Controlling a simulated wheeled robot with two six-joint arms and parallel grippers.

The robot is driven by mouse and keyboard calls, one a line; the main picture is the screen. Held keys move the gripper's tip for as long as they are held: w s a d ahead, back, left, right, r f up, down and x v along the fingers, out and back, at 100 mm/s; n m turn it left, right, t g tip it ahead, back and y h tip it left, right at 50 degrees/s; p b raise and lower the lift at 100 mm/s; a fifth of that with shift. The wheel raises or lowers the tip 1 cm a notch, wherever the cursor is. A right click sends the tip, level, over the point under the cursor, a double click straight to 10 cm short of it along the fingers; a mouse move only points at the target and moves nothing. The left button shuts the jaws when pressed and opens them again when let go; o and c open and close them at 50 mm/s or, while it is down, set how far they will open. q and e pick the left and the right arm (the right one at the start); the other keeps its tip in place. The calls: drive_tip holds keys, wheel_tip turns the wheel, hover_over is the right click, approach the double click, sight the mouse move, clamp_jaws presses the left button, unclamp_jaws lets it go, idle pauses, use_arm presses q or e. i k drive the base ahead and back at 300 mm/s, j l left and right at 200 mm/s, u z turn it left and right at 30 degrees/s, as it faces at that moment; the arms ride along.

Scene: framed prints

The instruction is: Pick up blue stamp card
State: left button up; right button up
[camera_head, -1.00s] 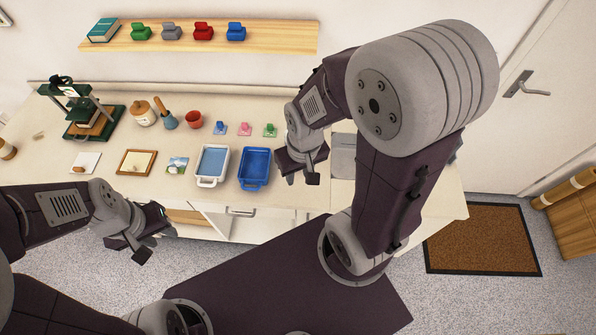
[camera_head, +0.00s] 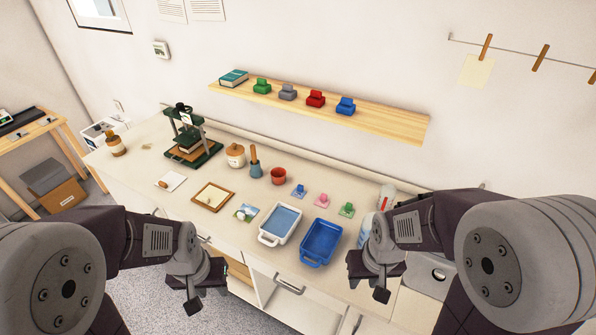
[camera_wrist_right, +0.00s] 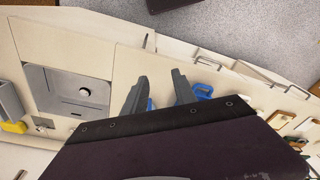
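My right gripper (camera_head: 368,290) is open and empty in front of the counter, to the right of the blue tray and well away from the card. Its two spread fingers show in the right wrist view (camera_wrist_right: 158,92). My left gripper (camera_head: 207,299) is apart from the card, in front of the counter at lower left, with its fingers apart and empty.
A white tray (camera_head: 263,235) and a blue tray (camera_head: 306,246) stand between my grippers and the cards. A wall shelf (camera_head: 390,121) with several coloured blocks hangs behind.

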sight(299, 192)
drive_tip(key=i+j, duration=0.25)
drive_tip(key=j, duration=0.2)
drive_tip(key=i+j, duration=0.55)
drive_tip(key=j, duration=0.3)
drive_tip(key=i+j+z, duration=0.1)
drive_tip(key=i+j, duration=0.15)
drive_tip(key=j, duration=0.2)
